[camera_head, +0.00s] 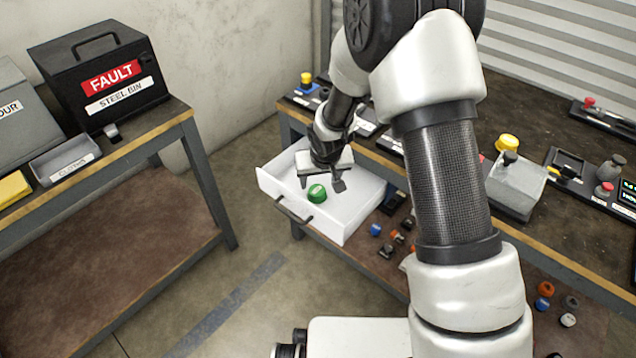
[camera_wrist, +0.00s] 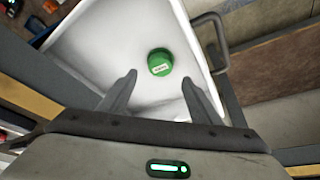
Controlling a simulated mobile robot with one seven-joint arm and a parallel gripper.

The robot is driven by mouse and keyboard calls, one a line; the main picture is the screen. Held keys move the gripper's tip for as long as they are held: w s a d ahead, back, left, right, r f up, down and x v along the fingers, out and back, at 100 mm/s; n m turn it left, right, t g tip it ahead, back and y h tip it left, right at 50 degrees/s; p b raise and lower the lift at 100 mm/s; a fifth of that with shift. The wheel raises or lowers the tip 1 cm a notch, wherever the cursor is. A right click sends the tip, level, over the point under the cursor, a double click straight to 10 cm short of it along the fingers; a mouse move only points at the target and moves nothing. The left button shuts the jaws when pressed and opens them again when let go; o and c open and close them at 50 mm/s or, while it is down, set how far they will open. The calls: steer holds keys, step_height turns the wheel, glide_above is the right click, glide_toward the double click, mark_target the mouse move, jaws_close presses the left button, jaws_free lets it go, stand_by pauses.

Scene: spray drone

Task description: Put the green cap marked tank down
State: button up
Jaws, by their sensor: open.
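The green cap (camera_head: 317,193) sits inside the open white drawer (camera_head: 351,222), resting on its floor. In the wrist view the green cap (camera_wrist: 160,62) shows a small white label on top, too small to read for certain. My gripper (camera_head: 322,183) is over the drawer, close to the cap. In the wrist view my gripper (camera_wrist: 160,88) has its two fingers spread wide, with the cap just beyond and between the fingertips. The jaws are empty and do not visibly touch the cap.
The drawer's dark handle (camera_head: 294,211) faces the open floor. Small coloured caps (camera_head: 387,250) lie on the lower shelf right of the drawer. The bench above holds a grey tank (camera_head: 514,186) with a yellow cap. A black steel bin (camera_head: 98,80) stands on the left table.

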steer(key=s+d+r+m, duration=0.1)
steer(key=s+d+r, duration=0.2)
steer(key=r, duration=0.5)
steer(key=s+d+r+h, duration=0.1)
steer(key=s+d+r, duration=0.25)
steer(key=r, duration=0.35)
steer(key=s+d+r+m, duration=0.15)
steer(key=d+r, duration=0.25)
steer(key=r, duration=0.4)
steer(key=s+d+r, duration=0.2)
steer(key=s+r, duration=0.1)
steer(key=s, duration=0.3)
steer(key=s+d+r, duration=0.1)
steer(key=s+r, duration=0.2)
steer(key=s, duration=0.4)
steer(key=s+d+r+t, duration=0.1)
steer(key=s+d+r, duration=0.1)
steer(key=s, duration=0.5)
steer(key=shift+s+d+r+p, duration=0.15)
steer(key=shift+d+r+p, duration=0.2)
steer(key=shift+r, duration=0.35)
